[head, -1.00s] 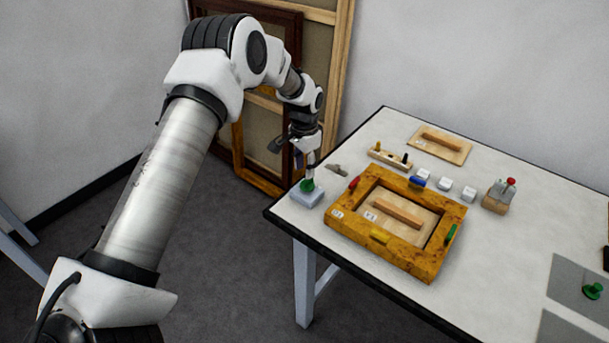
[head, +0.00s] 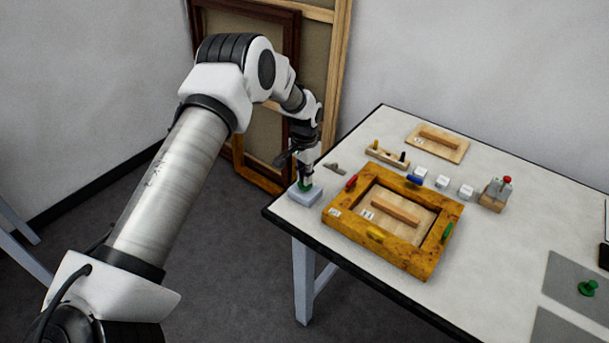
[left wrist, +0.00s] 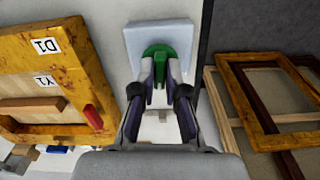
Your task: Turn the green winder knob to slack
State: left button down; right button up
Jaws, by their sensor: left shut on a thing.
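The green winder knob (left wrist: 158,50) sits on a pale blue-grey block (left wrist: 160,34) at the table's left corner. In the head view the block (head: 304,195) shows below my gripper, and only a little of the green knob (head: 304,185) is visible. My left gripper (left wrist: 160,78) points down at the knob, its two fingertips on either side of the knob's grip part. It is shut on the knob. The knob's exact turn angle and any marks on the block cannot be made out. My right gripper is not in view.
A gilt frame (head: 337,218) with a wooden panel inside lies right beside the block. A small grey metal piece (head: 335,168) lies behind it. White cubes, a peg rack (head: 387,153) and another panel (head: 437,142) stand farther back. Frames lean on the wall.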

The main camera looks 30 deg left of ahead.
pick_arm(q)
jog(key=shift+w+n, duration=0.1)
jog(key=shift+n, duration=0.7)
jog(key=c, duration=1.2)
grip_release()
notch_tip(320, 180, up, 12)
